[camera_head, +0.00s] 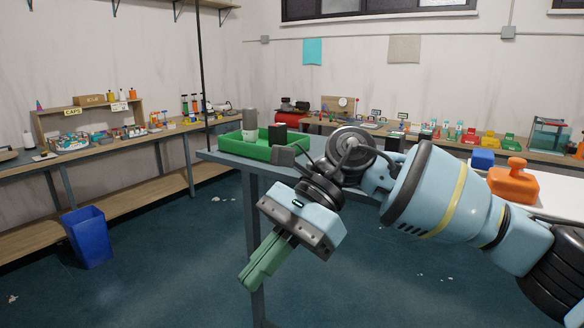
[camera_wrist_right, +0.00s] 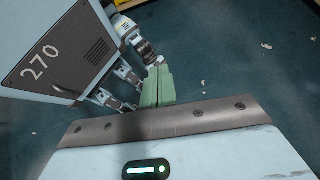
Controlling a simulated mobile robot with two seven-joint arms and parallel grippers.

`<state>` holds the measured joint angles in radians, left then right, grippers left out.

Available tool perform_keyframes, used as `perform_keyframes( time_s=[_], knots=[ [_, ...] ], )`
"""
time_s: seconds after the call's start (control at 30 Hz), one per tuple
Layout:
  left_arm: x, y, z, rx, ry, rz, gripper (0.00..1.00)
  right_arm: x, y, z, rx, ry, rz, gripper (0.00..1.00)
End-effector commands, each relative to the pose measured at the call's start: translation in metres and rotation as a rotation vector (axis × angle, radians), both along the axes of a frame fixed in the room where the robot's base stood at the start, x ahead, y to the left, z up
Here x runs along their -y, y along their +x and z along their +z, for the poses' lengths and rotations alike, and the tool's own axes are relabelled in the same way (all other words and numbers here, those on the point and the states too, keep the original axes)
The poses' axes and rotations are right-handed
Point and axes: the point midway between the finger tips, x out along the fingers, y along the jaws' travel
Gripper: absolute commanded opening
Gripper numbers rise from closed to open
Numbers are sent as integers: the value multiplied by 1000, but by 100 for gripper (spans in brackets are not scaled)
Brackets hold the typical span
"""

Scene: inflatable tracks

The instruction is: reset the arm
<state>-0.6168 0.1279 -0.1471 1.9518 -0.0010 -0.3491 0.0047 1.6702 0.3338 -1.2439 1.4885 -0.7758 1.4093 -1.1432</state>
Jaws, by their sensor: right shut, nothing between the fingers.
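My right arm reaches in from the right in the head view. Its gripper (camera_head: 262,262) has green fingers that lie together, shut and empty, pointing down and to the left over the floor. The right wrist view shows the same green fingers (camera_wrist_right: 157,84) side by side with nothing between them. The gripper is apart from every object. My left gripper is not seen in the head view.
A blue-grey table (camera_head: 222,157) stands behind the right arm, bearing a green tray (camera_head: 262,152) with a grey-and-white item and a dark block. An orange object (camera_head: 512,183) lies at right. A blue bin (camera_head: 88,238) stands at left. The floor (camera_head: 165,270) between is clear apart from scraps.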

Motion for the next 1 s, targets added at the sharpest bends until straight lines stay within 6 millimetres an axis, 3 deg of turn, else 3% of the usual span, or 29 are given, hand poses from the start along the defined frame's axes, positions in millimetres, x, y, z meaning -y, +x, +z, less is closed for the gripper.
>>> perform_keyframes(
  time_s=[0.2,0.47,0.77,1.0],
  knots=[
    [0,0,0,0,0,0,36,-33,-15,-16,-399,211,-134,0],
    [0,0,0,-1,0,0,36,-44,-4,-25,-915,408,-321,0],
    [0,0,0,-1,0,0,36,-18,37,-65,-1561,580,-552,0],
    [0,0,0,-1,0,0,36,26,66,-138,-2097,691,-739,0]
  ],
)
